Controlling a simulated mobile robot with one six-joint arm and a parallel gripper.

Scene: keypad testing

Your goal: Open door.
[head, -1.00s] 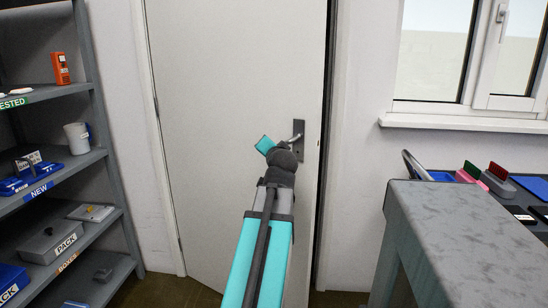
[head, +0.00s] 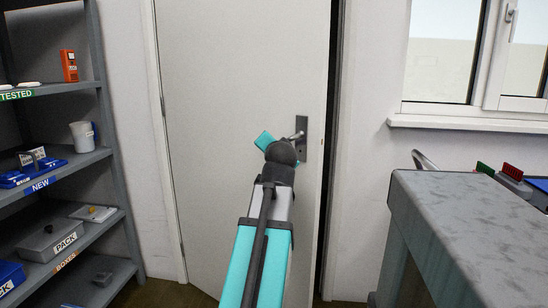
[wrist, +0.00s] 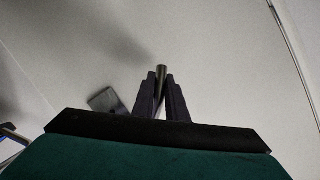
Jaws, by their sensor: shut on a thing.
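The white door (head: 240,70) stands slightly ajar, with a dark gap along its right edge. Its metal handle (head: 299,135) sits on a dark plate (head: 302,150) near that edge. My arm reaches up to the handle in the head view, and the arm's dark joint hides most of my gripper. In the wrist view, my gripper (wrist: 162,80) is shut on the handle (wrist: 162,76), whose end shows between the two dark fingers. The door's pale face (wrist: 200,40) fills the wrist view behind them.
A grey shelf rack (head: 110,150) with boxes and devices stands on the left. A grey workbench (head: 470,210) stands on the right, below a window (head: 440,50). A strip of floor shows below the door.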

